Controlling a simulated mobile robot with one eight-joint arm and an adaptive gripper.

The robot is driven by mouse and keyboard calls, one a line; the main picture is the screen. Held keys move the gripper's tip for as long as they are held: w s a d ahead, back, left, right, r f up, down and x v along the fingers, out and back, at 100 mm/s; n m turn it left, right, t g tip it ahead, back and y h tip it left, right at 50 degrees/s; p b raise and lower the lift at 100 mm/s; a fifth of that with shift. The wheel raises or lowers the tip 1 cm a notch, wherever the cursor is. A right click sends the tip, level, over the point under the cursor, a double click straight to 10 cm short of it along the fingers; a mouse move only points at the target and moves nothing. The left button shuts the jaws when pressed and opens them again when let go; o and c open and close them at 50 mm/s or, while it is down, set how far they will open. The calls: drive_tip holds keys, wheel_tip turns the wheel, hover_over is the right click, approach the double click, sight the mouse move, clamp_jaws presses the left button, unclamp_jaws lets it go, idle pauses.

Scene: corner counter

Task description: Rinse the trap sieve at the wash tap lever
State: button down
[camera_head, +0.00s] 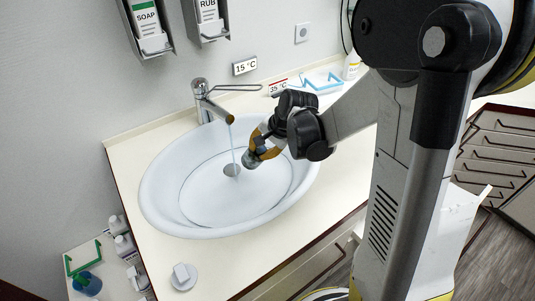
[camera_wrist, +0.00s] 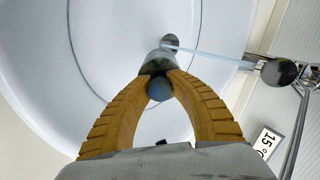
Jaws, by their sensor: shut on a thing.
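My gripper (camera_head: 262,147) is over the round white basin (camera_head: 162,208), shut on a small grey cylindrical piece, seemingly the trap sieve (camera_head: 249,160). In the wrist view the ochre fingers (camera_wrist: 159,77) close around the sieve's blue-grey rounded end (camera_wrist: 160,90). The sieve's grey body points away from me, towards the drain. The chrome tap (camera_head: 203,103) stands at the basin's back rim, with its long thin lever (camera_head: 235,87) pointing right. A thin water stream (camera_head: 232,140) runs from the spout to the drain (camera_head: 231,170). The sieve is just right of the stream, seemingly apart from it.
A 15 °C sign (camera_head: 245,66) is behind the tap. A 35 °C sign (camera_head: 278,87) and a blue wire-like frame (camera_head: 320,82) are farther right. Soap (camera_head: 145,20) and rub (camera_head: 208,12) dispensers hang above. A pale round knob (camera_head: 183,276) is on the front counter.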

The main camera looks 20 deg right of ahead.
drive_tip(key=w+a+f+b, duration=0.1)
drive_tip(key=w+a, duration=0.2)
drive_tip(key=w, duration=0.4)
drive_tip(key=shift+w+a+f, duration=0.15)
drive_tip(key=shift+a+f, duration=0.05)
drive_tip(key=shift+f, duration=0.1)
drive_tip(key=shift+d, duration=0.2)
idle(0.4)
drive_tip(key=shift+w+d, duration=0.25)
drive_tip(key=shift+d, duration=0.15)
drive_tip(key=shift+s+a+b, duration=0.1)
drive_tip(key=shift+a+b, duration=0.05)
drive_tip(key=shift+b, duration=0.15)
drive_tip(key=shift+s+a, duration=0.2)
drive_tip(key=shift+a, duration=0.25)
drive_tip(key=shift+s+d, duration=0.6)
drive_tip(key=shift+s, duration=0.6)
drive_tip(key=shift+s+d, duration=0.55)
drive_tip(key=shift+s, duration=0.65)
drive_tip(key=shift+s+d, duration=0.6)
drive_tip(key=shift+s, duration=0.6)
drive_tip(key=s+d+r+p, duration=0.2)
drive_tip(key=s+r, duration=0.2)
drive_tip(key=shift+s+p, duration=0.3)
drive_tip(key=shift+p, duration=0.1)
